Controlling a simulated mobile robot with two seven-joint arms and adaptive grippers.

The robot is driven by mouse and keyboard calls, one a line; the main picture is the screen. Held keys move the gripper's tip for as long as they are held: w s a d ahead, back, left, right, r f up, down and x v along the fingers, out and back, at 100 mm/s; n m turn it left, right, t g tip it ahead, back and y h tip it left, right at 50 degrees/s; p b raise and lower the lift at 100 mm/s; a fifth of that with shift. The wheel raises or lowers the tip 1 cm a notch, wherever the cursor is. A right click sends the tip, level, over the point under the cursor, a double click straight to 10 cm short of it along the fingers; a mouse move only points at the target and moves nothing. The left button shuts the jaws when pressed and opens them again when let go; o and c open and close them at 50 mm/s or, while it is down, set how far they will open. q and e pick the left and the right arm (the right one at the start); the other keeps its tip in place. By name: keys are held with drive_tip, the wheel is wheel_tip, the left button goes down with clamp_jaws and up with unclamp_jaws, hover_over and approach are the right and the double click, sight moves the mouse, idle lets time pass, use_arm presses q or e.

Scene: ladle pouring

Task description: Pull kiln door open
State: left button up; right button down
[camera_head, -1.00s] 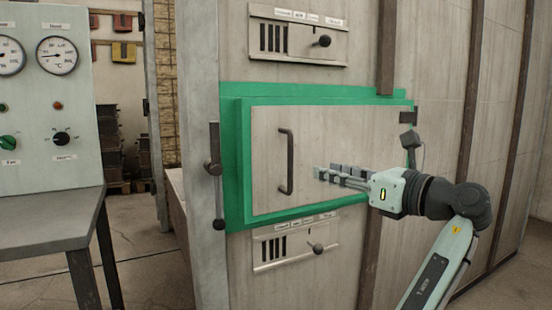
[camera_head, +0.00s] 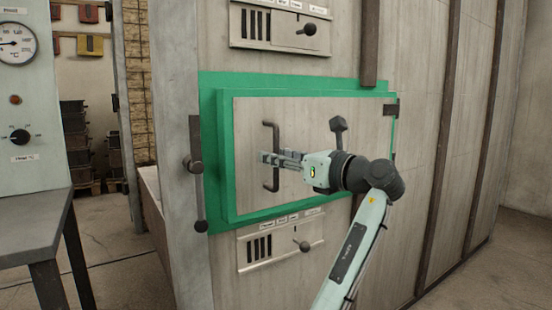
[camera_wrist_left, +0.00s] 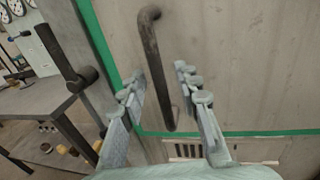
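The kiln door (camera_head: 300,115) is a grey panel in a green frame (camera_head: 212,150), and it looks shut. Its dark upright bar handle (camera_head: 270,135) is on the left part of the panel. My left gripper (camera_head: 266,158) is at the handle's middle, coming from the right. In the left wrist view the gripper (camera_wrist_left: 158,80) is open, with the handle (camera_wrist_left: 154,60) between its two fingers. I cannot tell whether a finger touches the bar. A dark latch lever (camera_head: 195,165) is left of the door on the kiln's edge. My right gripper is not in view.
Vent panels with knobs sit above (camera_head: 280,27) and below (camera_head: 280,240) the door. A control desk (camera_head: 30,225) with a gauge stands at the left. Open floor (camera_head: 120,255) lies between the desk and the kiln.

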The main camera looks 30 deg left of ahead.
use_arm(q)
drive_tip(key=shift+a, duration=0.3)
clamp_jaws()
idle(0.3)
